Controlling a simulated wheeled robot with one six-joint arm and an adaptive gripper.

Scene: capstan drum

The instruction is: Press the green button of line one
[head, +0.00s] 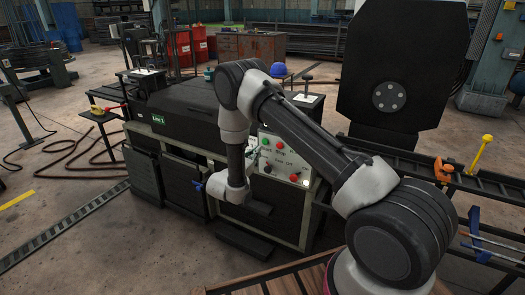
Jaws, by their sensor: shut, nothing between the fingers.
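The grey control panel (289,154) is on the right end of the dark machine, facing me. It carries a small green button (265,141) at its upper left, a dark knob and red buttons. A green "Line 1" sign (158,119) is on the machine's front, left of the panel.
A large black plate (402,65) stands behind right. A rail with an orange clamp (443,170) and a yellow-handled tool (481,153) runs along the right. A blue helmet (279,70) rests behind the machine. Red hoses (72,152) lie on the floor at left.

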